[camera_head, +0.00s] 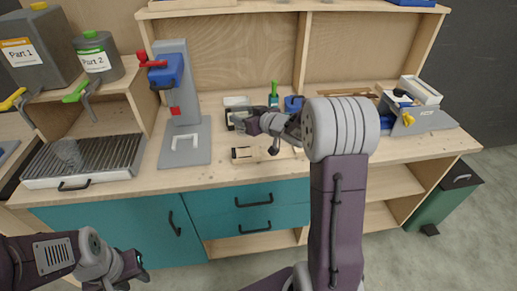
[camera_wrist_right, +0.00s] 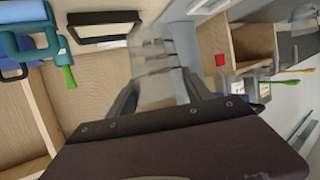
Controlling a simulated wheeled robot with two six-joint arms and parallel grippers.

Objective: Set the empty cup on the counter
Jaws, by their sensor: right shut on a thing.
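My right gripper (camera_head: 236,119) reaches in over the middle of the wooden counter (camera_head: 410,149). In the right wrist view its two fingers close around a clear, see-through cup (camera_wrist_right: 153,68), which looks empty. The cup is hard to make out in the head view, where the gripper and small items behind it crowd the spot. I cannot tell whether the cup touches the counter. My left gripper (camera_head: 134,268) hangs low at the lower left, in front of the teal cabinets and away from the counter; its jaw opening is unclear.
A grey press with a blue head (camera_head: 175,85) stands left of the gripper. A drip tray (camera_head: 84,160) and grey canisters (camera_head: 97,56) are further left. A green-handled tool (camera_head: 274,92) is behind the gripper. A grey bin (camera_head: 418,119) sits at right. The right front counter is clear.

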